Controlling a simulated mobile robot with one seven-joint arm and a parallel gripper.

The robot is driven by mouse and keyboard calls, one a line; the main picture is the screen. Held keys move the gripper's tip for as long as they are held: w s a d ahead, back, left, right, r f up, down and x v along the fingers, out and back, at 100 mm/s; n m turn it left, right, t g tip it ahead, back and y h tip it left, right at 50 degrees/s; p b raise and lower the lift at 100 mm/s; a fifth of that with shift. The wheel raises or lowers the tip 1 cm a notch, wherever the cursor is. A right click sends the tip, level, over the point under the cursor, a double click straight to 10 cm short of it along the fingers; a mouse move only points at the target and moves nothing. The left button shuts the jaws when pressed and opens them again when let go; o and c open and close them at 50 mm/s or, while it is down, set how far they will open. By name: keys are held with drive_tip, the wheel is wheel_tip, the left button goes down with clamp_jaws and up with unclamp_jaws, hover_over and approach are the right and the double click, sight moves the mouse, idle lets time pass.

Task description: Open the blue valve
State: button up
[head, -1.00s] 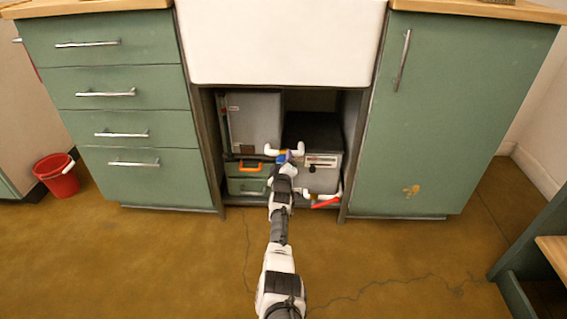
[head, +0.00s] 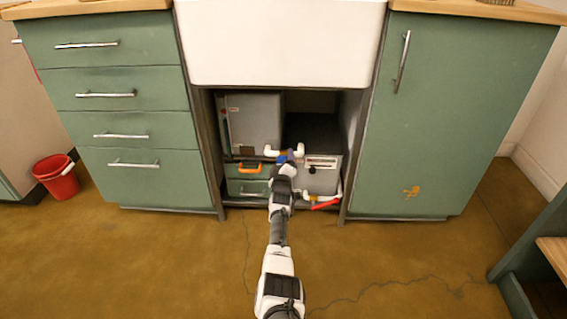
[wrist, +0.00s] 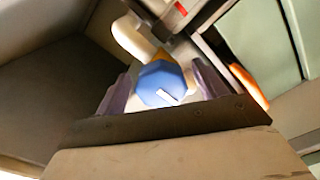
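The blue valve (wrist: 160,84) has a faceted blue knob with a small white mark on its face. It sits on white pipework (wrist: 133,38) with a yellowish part behind the knob.
The valve is in an open bay under a white sink (head: 282,45), between green drawers (head: 110,125) and a green door (head: 455,120). Grey boxes (head: 255,120) and a green case with an orange handle (head: 249,168) stand close by. A red-handled valve (head: 325,205) is low on the right.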

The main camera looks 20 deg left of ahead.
drive_tip(key=p+v, duration=1.2)
drive_tip(key=p, duration=0.1)
idle(0.6)
